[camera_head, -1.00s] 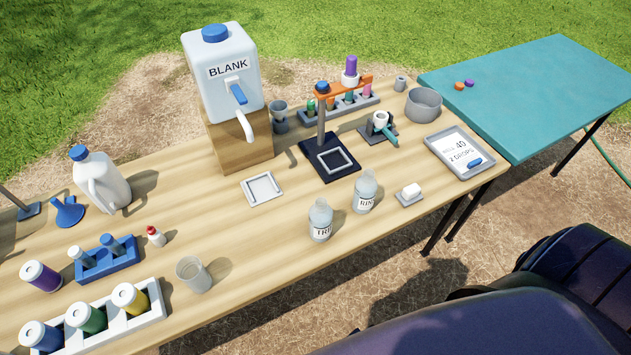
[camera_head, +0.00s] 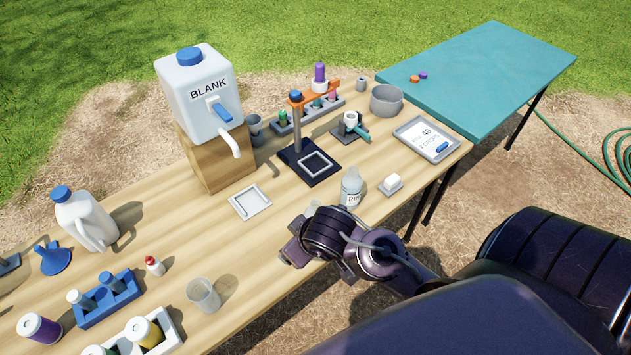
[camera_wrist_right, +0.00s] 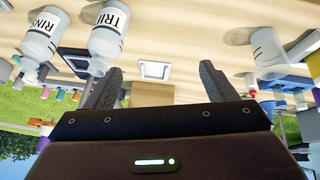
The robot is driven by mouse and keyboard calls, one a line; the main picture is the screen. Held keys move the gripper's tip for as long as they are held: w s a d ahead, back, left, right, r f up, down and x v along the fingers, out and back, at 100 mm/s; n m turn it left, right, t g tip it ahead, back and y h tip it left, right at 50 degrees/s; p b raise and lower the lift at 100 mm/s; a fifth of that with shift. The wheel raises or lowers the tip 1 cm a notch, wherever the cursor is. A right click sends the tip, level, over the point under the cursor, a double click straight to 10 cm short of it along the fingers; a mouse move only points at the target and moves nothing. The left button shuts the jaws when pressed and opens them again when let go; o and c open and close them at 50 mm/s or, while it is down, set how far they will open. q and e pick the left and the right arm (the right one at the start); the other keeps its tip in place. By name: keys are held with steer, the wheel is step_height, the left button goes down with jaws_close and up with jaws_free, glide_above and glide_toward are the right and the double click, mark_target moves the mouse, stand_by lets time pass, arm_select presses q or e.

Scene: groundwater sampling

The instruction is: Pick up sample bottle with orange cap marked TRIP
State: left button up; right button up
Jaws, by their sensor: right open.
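The TRIP bottle (camera_wrist_right: 110,32) is a clear-white bottle, upside down in the right wrist view. It shows no orange cap. In the head view only a pale bit of it (camera_head: 313,208) shows behind my right arm. My right gripper (camera_head: 290,248) is low over the table's front edge, open and empty. In the right wrist view its fingers (camera_wrist_right: 160,82) are apart, and the bottle is beside the left-hand finger, not between them. A small orange cap (camera_head: 414,79) lies on the teal table. My left gripper is not in view.
The similar RINSE bottle (camera_head: 351,189) stands close to the TRIP bottle. A clear beaker (camera_head: 203,294) stands to the left of my gripper, with open wood between. A white square frame (camera_head: 249,202) lies behind.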

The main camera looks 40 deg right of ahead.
steer(key=w+d+n+t+y, duration=0.1)
steer(key=w+d+n+y, duration=0.1)
steer(key=w, duration=0.4)
steer(key=s+d+f+m+g, duration=0.1)
steer(key=d+f+g, duration=0.2)
steer(key=d, duration=0.6)
steer(key=x, duration=0.6)
steer(key=shift+w+a, duration=0.1)
steer(key=shift+w, duration=0.4)
steer(key=shift+t, duration=0.3)
steer(key=c, duration=1.5)
steer(key=shift+o, duration=0.2)
steer(key=shift+r, duration=0.1)
